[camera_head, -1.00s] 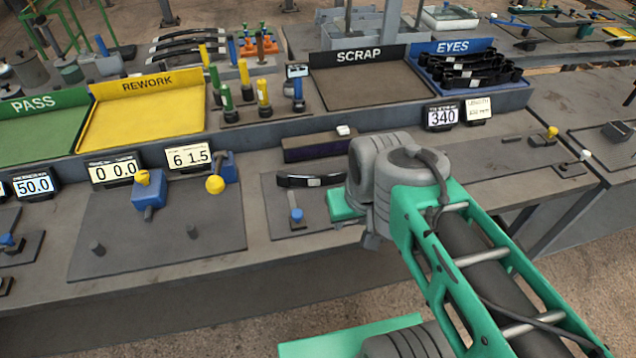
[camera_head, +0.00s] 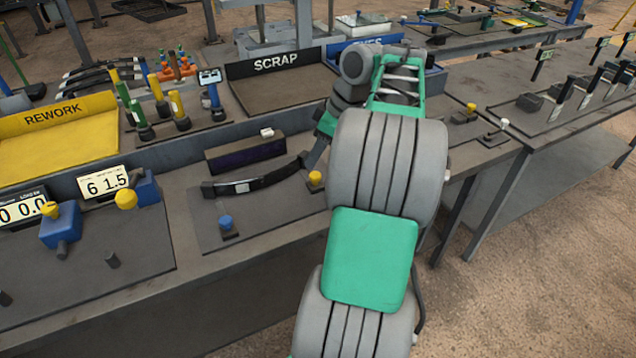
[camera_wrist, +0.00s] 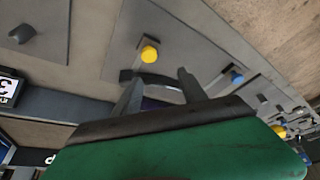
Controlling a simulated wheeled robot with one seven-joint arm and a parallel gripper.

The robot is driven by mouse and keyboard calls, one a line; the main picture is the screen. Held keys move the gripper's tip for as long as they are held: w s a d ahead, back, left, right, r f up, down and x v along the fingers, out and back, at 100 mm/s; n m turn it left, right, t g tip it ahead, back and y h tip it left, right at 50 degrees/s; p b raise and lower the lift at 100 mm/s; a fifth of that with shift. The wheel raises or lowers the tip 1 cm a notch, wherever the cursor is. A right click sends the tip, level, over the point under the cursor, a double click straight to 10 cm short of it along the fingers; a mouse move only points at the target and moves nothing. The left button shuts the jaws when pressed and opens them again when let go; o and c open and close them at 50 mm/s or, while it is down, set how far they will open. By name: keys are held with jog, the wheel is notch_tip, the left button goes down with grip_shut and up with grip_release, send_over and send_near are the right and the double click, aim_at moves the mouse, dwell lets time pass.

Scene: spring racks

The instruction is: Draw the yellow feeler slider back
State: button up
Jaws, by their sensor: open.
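The yellow feeler slider shows as a round yellow knob (camera_head: 315,179) at the right end of a grey plate (camera_head: 270,222). In the wrist view its knob (camera_wrist: 150,53) stands beyond my fingertips, clear of them. My gripper (camera_wrist: 160,88) is open, with one finger on each side of the view and nothing held. In the head view it is mostly hidden behind my arm, just above the yellow knob. A dark curved leaf spring (camera_head: 270,181) with a white label lies across the plate. A blue knob (camera_head: 226,222) stands at the plate's left front.
A dark box (camera_head: 245,152) with a white button stands behind the spring. Left are a 6 1.5 display (camera_head: 103,183) and a blue block with a yellow ball (camera_head: 126,199). The SCRAP tray (camera_head: 290,98) is behind. The bench front edge is close.

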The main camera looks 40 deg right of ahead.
aim_at(316, 175)
jog(key=f+b, duration=0.1)
jog(key=f, duration=0.4)
jog(key=w+d+f+b, duration=0.1)
jog(key=f, duration=0.1)
jog(key=shift+w+f+b, duration=0.1)
jog(key=shift+f+b, duration=0.25)
jog(key=shift+f, duration=0.05)
jog(key=shift+c, duration=0.4)
grip_shut()
dwell(0.6)
